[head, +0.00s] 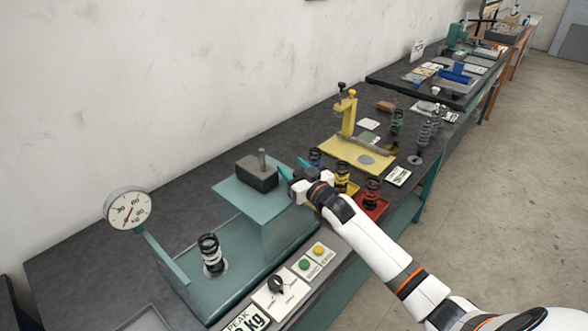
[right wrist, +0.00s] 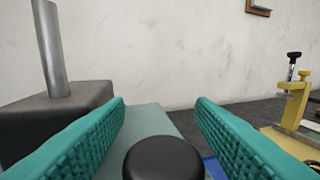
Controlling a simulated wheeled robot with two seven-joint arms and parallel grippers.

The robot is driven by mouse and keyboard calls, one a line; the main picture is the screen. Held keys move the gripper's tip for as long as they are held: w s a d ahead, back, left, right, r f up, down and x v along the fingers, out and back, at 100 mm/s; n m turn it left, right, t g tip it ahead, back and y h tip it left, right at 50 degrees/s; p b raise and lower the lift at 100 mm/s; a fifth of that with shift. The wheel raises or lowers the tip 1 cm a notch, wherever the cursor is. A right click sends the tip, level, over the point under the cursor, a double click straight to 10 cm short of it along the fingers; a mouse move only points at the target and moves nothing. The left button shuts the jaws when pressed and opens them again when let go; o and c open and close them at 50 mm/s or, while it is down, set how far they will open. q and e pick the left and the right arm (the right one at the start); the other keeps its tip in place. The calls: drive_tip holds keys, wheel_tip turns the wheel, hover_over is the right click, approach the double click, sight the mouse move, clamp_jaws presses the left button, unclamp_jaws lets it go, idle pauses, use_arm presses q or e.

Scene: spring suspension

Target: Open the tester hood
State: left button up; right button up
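The teal tester (head: 190,278) stands on the dark bench, with a dial gauge (head: 128,211) at its left end. A black and white spring (head: 211,254) stands upright on its base. Its raised teal top (head: 234,195) carries a dark block (head: 257,175) with a grey post; the block also shows in the right wrist view (right wrist: 40,122). I cannot clearly tell which part is the hood. My right gripper (head: 296,167) is open beside the block. A round black knob (right wrist: 163,158) shows low between its teal fingers (right wrist: 160,125); contact cannot be seen. My left gripper is out of view.
A control panel with a green button (head: 305,263), a yellow button (head: 319,250) and a rotary switch (head: 276,283) lies in front. A yellow fixture (head: 357,155) and several springs in coloured trays, including a red tray (head: 374,207), stand right of the tester.

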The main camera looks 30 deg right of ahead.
drive_tip(key=s+d+b, duration=0.1)
drive_tip(key=s+b, duration=0.1)
drive_tip(key=s, duration=1)
idle(0.3)
